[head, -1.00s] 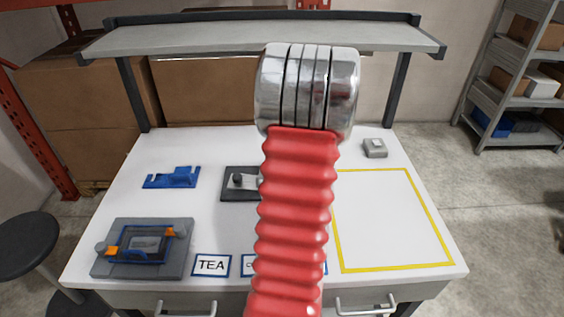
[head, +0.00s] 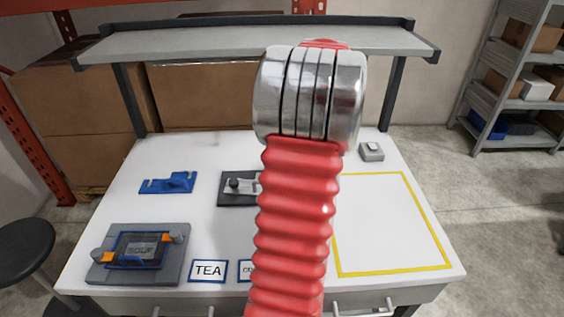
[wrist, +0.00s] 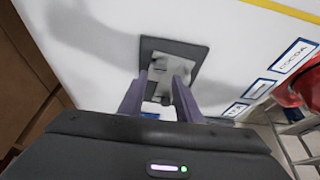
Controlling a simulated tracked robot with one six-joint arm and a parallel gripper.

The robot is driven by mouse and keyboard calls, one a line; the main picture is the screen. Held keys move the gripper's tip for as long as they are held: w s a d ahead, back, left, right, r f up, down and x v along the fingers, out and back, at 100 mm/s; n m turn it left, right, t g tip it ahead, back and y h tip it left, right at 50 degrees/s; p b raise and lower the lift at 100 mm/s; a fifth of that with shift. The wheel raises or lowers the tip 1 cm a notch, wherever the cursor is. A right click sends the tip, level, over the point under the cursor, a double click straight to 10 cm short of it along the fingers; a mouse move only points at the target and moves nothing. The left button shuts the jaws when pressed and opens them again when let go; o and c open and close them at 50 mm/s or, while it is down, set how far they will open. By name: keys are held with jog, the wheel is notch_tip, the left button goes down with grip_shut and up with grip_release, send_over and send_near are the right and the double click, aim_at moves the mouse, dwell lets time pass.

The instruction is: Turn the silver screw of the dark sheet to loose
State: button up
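The dark sheet (head: 236,202) lies flat on the white table, left of my red arm, which hides its right part. A silver piece and a dark knob show on it. In the wrist view the dark sheet (wrist: 190,50) lies ahead of my gripper (wrist: 160,78), with the silver piece (wrist: 164,64) on it. My two dark purple fingers are apart, with the silver piece showing between and beyond their tips. I cannot tell whether they touch it, nor make out the screw's turn. My gripper is hidden in the head view.
A grey fixture (head: 170,266) with orange clips and a blue bracket (head: 167,183) stand left on the table. Label cards, one reading TEA (head: 208,270), lie along the front. A yellow-outlined area (head: 441,255) at right is bare where visible. A shelf (head: 215,50) spans the back.

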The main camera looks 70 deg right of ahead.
jog(key=v, duration=0.6)
dwell(0.6)
jog(key=w+a+r+m+h, duration=0.1)
jog(key=w+a, duration=0.4)
jog(key=a, duration=0.4)
jog(key=w+a+r+m+g, duration=0.1)
jog(key=w+a+r, duration=0.1)
jog(key=w+a, duration=0.45)
jog(key=w+a+r+m+h, duration=0.1)
jog(key=w+a, duration=0.3)
jog(key=a, duration=0.6)
jog(key=s+a+f+m+t, duration=0.1)
jog(key=s+a+f, duration=0.1)
jog(key=a, duration=1.1)
jog(key=s+a+f+m+t, duration=0.1)
jog(key=s+a, duration=0.3)
jog(key=a, duration=0.9)
jog(key=shift+f+m+t, duration=0.3)
jog(key=shift+f+t, duration=0.1)
jog(key=shift+f, duration=0.05)
